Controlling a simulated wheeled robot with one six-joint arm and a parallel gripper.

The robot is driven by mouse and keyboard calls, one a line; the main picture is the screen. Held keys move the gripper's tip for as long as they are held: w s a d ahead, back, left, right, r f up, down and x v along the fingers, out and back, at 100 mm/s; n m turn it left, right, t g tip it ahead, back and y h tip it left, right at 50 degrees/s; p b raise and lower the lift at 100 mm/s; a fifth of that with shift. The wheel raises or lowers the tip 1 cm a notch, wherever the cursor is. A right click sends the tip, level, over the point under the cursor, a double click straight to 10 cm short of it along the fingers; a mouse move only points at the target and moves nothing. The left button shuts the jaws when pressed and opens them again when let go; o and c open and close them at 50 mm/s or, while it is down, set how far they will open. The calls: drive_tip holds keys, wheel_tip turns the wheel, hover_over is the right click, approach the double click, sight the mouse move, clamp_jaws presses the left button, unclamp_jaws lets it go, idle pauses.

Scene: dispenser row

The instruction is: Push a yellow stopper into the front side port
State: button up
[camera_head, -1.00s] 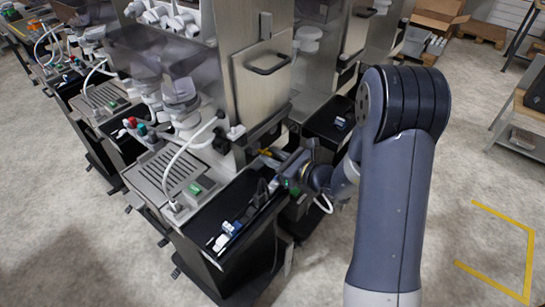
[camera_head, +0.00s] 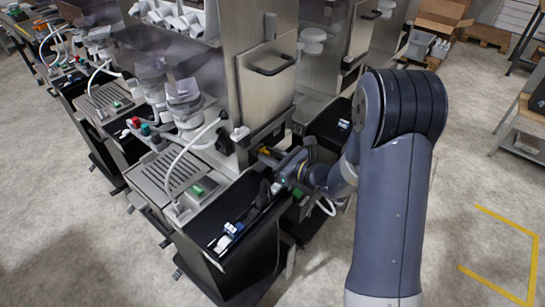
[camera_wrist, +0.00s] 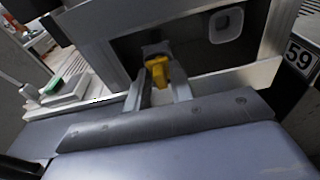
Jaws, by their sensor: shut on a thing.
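The yellow stopper (camera_wrist: 157,70) is between the two pale fingers of my gripper (camera_wrist: 158,88) in the wrist view. The gripper is shut on it. The stopper's far end meets a dark grey block-like part (camera_wrist: 155,48) on a black panel; I cannot tell whether it touches or enters it. A pale, rounded-square port (camera_wrist: 227,25) is in the same panel, up and right of the stopper, apart from it. In the head view my gripper (camera_head: 275,186) is at the dispenser's near side, over its black trough; the fingertips are hard to make out.
The dispenser's black trough (camera_head: 205,228) holds small blue and white items (camera_head: 229,236). A grey slotted tray (camera_head: 168,172) with a green block (camera_head: 199,190) lies left. A metal frame (camera_wrist: 245,78) borders the panel. Open floor is at the right.

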drive_tip(key=shift+w+a, duration=0.1)
drive_tip(key=shift+a, duration=0.1)
drive_tip(key=o, duration=1)
drive_tip(key=b+v, duration=0.2)
drive_tip(key=v, duration=0.8)
drive_tip(key=shift+s+d, duration=0.25)
drive_tip(key=shift+d, duration=0.05)
drive_tip(key=p+x, duration=0.2)
drive_tip(key=x, duration=0.9)
drive_tip(key=shift+r, duration=0.15)
drive_tip(key=shift+s+d, duration=0.3)
drive_tip(key=shift+d, duration=0.15)
drive_tip(key=shift+a, duration=0.1)
